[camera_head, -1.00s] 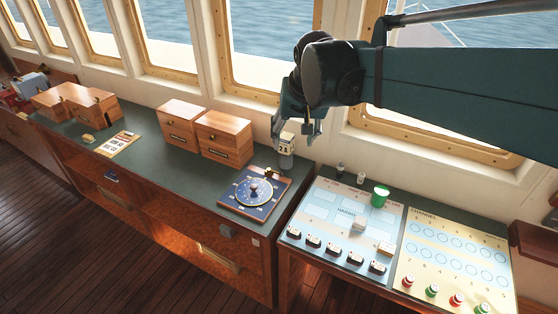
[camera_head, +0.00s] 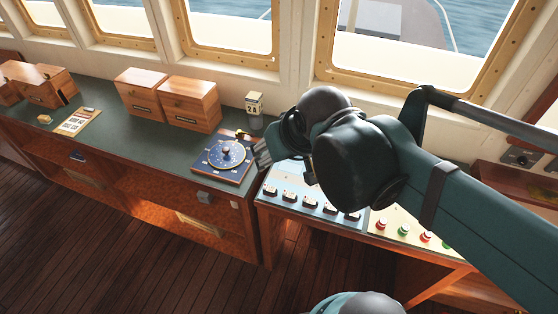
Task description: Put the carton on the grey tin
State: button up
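The small cream carton (camera_head: 254,103) with dark figures on its face stands on the grey tin (camera_head: 255,122), at the back right end of the green counter. It looks upright, and no gripper touches it. My gripper (camera_head: 262,153) shows only in part, as grey finger pieces left of my dark wrist. It is lower in the picture than the tin and apart from it, by the right edge of the blue dial board. My arm hides most of it, so its opening does not show.
The blue dial board (camera_head: 226,158) lies left of my gripper. Wooden boxes (camera_head: 191,103) stand along the counter (camera_head: 100,135). My arm covers much of the lower desk with switches (camera_head: 290,197) and coloured buttons (camera_head: 404,229). The counter between boxes and dial board is clear.

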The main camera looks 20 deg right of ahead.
jog(key=shift+s+a+f, duration=0.1)
jog(key=shift+s+f, duration=0.65)
jog(key=shift+s, duration=0.15)
